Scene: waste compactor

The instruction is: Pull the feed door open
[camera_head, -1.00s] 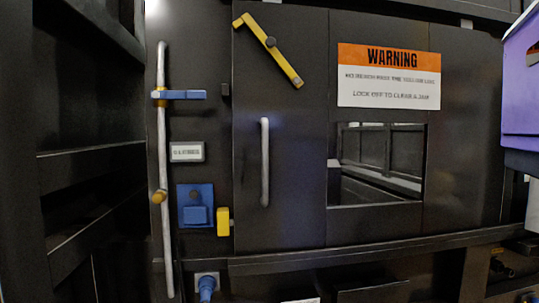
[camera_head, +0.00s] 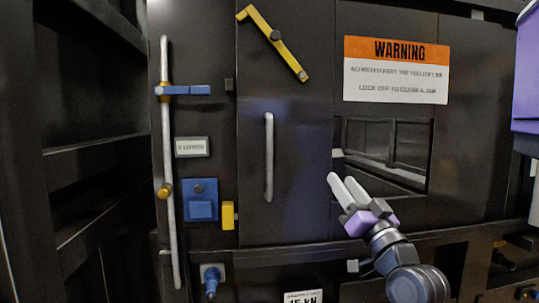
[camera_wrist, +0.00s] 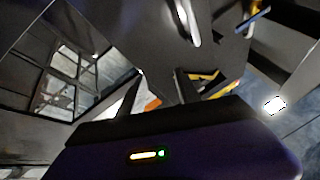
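The feed door (camera_head: 300,215) is a dark panel that looks shut, flush with the machine front. Its pale vertical bar handle (camera_head: 269,157) stands right of the door's left edge. A yellow bar latch (camera_head: 272,43) lies diagonally across the door's upper part. My gripper (camera_head: 341,179) is right of and slightly below the handle, clear of it, in front of the window's lower left corner. In the wrist view its two dark fingers (camera_wrist: 154,88) stand apart with nothing between them. A pale bar, apparently the handle (camera_wrist: 187,20), shows at the top there.
A long pale vertical rod (camera_head: 167,160) with a blue lever (camera_head: 185,90) stands left of the door. A blue box (camera_head: 202,202) and a yellow block (camera_head: 228,215) sit near its lower left edge. A warning sign (camera_head: 396,70) is above the window (camera_head: 385,140). A ledge runs below.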

